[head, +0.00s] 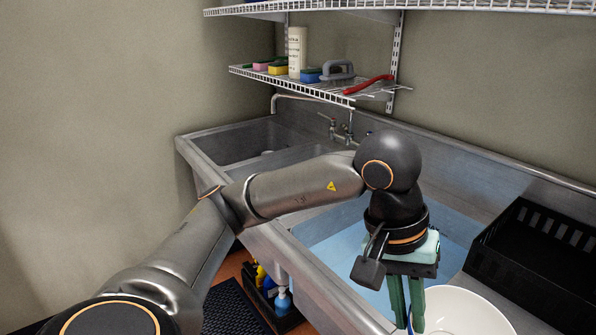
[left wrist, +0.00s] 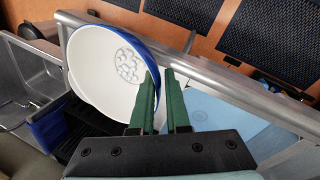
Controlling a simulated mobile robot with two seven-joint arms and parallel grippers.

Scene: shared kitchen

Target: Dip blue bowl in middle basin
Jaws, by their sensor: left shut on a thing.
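The blue bowl (head: 465,314), white inside with a blue outer side, is at the lower right of the head view, partly cut off. It also shows in the left wrist view (left wrist: 92,72), tilted, with its rim at the green fingers. My left gripper (head: 407,322) points down and is shut on the bowl's rim; its fingertips also show in the left wrist view (left wrist: 159,78). A sink basin with light blue water (head: 335,244) lies left of the gripper and behind it. The bowl appears above the sink's right part, beside this water. My right gripper is not in view.
Another basin (head: 235,147) is at the sink's far left, near taps (head: 343,130). A black crate (head: 540,262) stands at the right, close to the bowl. A wire shelf (head: 300,82) with sponges and a bottle hangs above. A black caddy (head: 270,302) stands below the sink's front.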

